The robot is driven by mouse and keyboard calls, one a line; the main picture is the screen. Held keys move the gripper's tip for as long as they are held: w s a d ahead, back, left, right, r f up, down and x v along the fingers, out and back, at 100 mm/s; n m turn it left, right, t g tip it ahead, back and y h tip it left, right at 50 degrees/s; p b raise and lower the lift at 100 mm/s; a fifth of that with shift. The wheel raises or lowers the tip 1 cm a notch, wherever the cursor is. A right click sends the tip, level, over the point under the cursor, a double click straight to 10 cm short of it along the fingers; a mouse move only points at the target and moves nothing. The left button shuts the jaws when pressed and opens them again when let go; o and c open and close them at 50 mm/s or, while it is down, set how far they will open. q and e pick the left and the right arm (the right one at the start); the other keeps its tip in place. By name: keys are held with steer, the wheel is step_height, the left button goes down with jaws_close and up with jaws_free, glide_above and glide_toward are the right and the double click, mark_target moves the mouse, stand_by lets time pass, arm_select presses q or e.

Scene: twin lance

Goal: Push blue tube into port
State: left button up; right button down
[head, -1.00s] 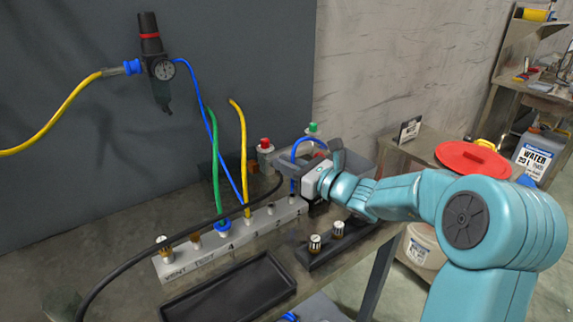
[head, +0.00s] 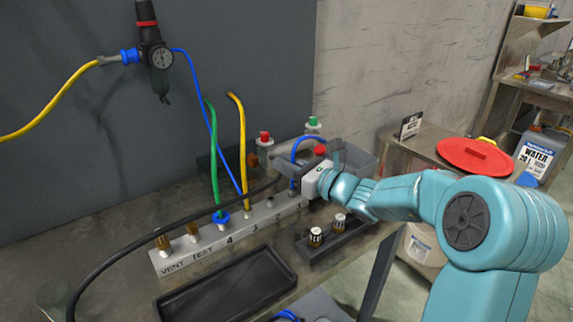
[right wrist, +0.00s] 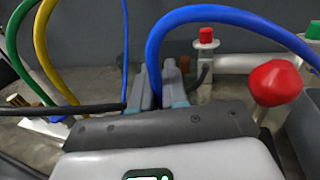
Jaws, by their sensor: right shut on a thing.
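A blue tube (head: 308,138) arches up behind my right gripper in the head view. In the right wrist view the blue tube (right wrist: 200,14) comes down between the fingers. My right gripper (right wrist: 163,85) is shut on it near its lower end. In the head view my right gripper (head: 298,186) is at the right end of the grey port block (head: 190,250), by the port marked 1. The tube's tip and that port's mouth are hidden, so I cannot tell how deep the tube sits. My left gripper is not in view.
A green tube (head: 213,160) and a yellow tube (head: 242,150) stand at the block. A red knob (right wrist: 275,82) is close to the gripper's right.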

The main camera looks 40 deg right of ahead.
steer(key=shift+f+b, duration=0.4)
steer(key=shift+f, duration=0.05)
steer(key=c, duration=1.1)
jaws_free()
step_height(320, 180, up, 20)
steer(key=p, duration=0.5)
steer(key=shift+p, duration=0.4)
steer(key=shift+s, duration=0.15)
